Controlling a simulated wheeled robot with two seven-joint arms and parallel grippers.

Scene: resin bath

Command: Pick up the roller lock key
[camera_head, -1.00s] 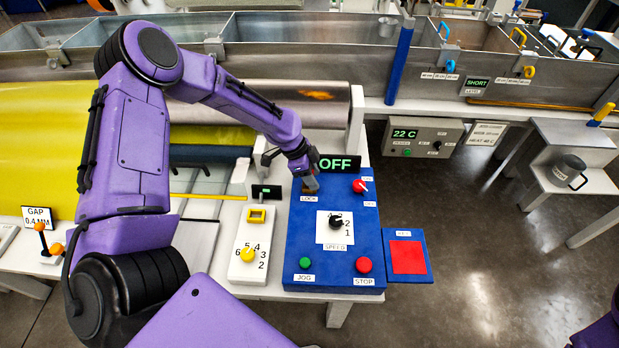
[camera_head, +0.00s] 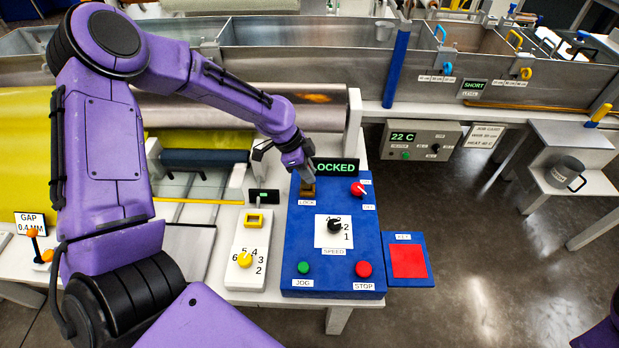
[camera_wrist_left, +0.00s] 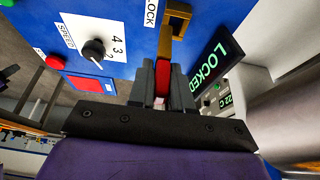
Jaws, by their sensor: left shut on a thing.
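The roller lock key shows in the left wrist view as a red grip (camera_wrist_left: 163,76) with a brass-coloured part beyond it. My left gripper (camera_wrist_left: 162,80) is shut on the red grip. The brass lock (camera_wrist_left: 178,18) on the blue panel is right in front of the fingertips; it also shows in the head view (camera_head: 308,189). I cannot tell whether the key's end is still inside the lock. In the head view my left gripper (camera_head: 305,173) is just above the lock and hides the key. My right gripper is out of view.
The blue panel (camera_head: 302,262) carries a red switch, a black speed knob and jog and stop buttons. Its display (camera_head: 336,170) reads LOCKED. A red pad (camera_head: 408,260) in a blue frame lies right of the panel. The white knob box (camera_head: 248,272) stands left.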

